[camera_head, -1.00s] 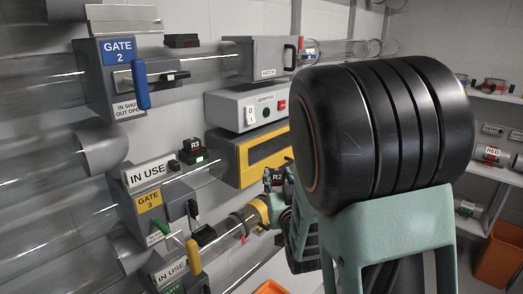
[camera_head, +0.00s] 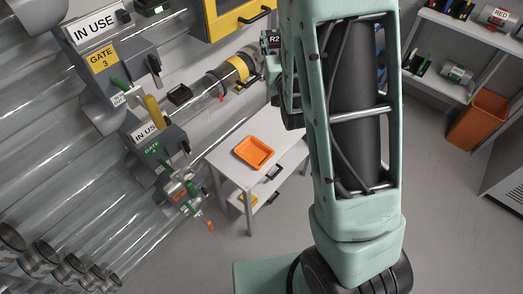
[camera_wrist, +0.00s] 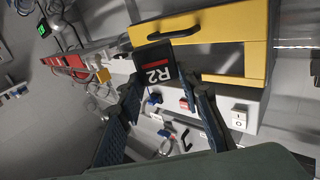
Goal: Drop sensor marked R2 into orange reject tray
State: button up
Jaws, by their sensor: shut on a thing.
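The sensor marked R2 (camera_wrist: 155,62) is a small black block with a white label and a red stripe. In the wrist view my gripper (camera_wrist: 163,82) is shut on it, one dark finger at each side. In the head view the R2 label (camera_head: 274,40) shows at the left edge of my arm, and most of my gripper is hidden behind the arm. The orange reject tray (camera_head: 254,152) looks empty and lies on a white table, below the sensor in the head picture. I cannot identify the tray in the wrist view.
The white table (camera_head: 222,153) has a lower shelf with small items. Clear tubes and gate boxes (camera_head: 112,68) line the left wall. A yellow cabinet (camera_head: 228,14) is on the wall. An orange bin (camera_head: 478,120) stands at the right beneath shelves. The floor between is clear.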

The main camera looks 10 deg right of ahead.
aim_at(260, 155)
jog(key=i+l, duration=0.1)
jog(key=l, duration=0.35)
jog(key=i+l, duration=0.15)
jog(key=l, duration=0.3)
jog(key=i+l, duration=0.1)
jog(key=l, duration=0.35)
jog(key=i+l+u, duration=0.1)
jog(key=l+u, duration=0.35)
jog(key=u, duration=1.45)
